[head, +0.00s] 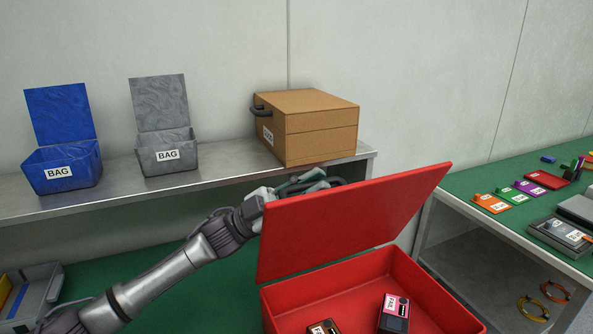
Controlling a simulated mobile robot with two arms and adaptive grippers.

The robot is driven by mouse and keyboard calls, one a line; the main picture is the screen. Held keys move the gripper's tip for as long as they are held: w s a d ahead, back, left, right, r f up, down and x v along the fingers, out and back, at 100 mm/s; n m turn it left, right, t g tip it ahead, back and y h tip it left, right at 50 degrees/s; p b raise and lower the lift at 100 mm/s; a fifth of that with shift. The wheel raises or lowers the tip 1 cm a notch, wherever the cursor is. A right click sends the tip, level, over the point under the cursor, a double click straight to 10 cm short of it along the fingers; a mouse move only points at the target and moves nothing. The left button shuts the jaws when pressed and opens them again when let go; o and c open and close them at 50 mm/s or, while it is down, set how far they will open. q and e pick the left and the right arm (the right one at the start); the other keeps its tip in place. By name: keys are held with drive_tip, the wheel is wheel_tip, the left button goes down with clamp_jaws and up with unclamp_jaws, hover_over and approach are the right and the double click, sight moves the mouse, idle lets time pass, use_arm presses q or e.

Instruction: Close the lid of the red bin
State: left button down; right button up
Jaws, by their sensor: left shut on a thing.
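The red bin (420,285) stands open at the lower middle of the head view. Its red lid (345,222) is raised and leans steeply above the back of the bin. Inside lie a pink device (394,313) with a label and a brown device (322,327), partly cut off by the frame. My left gripper (310,184) is behind the lid's upper edge and shut on the lid, near a dark part that looks like a handle. The lid hides part of the fingers. My right gripper is not in view.
A metal shelf (110,197) behind holds an open blue bin (62,170), an open grey bin (168,153) and a closed brown box (318,120). A green-topped bench (480,180) at right carries colored tags and devices. A grey tray (36,290) is at lower left.

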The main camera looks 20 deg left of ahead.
use_arm(q)
drive_tip(key=s+d+f+m+g+y+b, duration=0.1)
drive_tip(key=s+d+f+m+g+y, duration=0.2)
drive_tip(key=s+d+f+m+g, duration=0.5)
drive_tip(key=s+d+f+m+y, duration=0.1)
drive_tip(key=s+d+f+m, duration=0.1)
drive_tip(key=f, duration=0.4)
drive_tip(key=s+d+f+m+y+b, duration=0.1)
drive_tip(key=s+d+f+m+y, duration=0.1)
drive_tip(key=f, duration=0.4)
drive_tip(key=s+d+m, duration=0.1)
drive_tip(key=d, duration=0.1)
drive_tip(key=shift+d+t+b, duration=0.3)
drive_tip(key=shift+d+t, duration=0.1)
drive_tip(key=c, duration=1.2)
unclamp_jaws()
drive_tip(key=shift+a, duration=0.15)
drive_tip(key=a, duration=0.8)
drive_tip(key=s+a, duration=0.1)
drive_tip(key=a, duration=0.3)
drive_tip(key=shift+r, duration=0.35)
drive_tip(key=shift+d, duration=0.1)
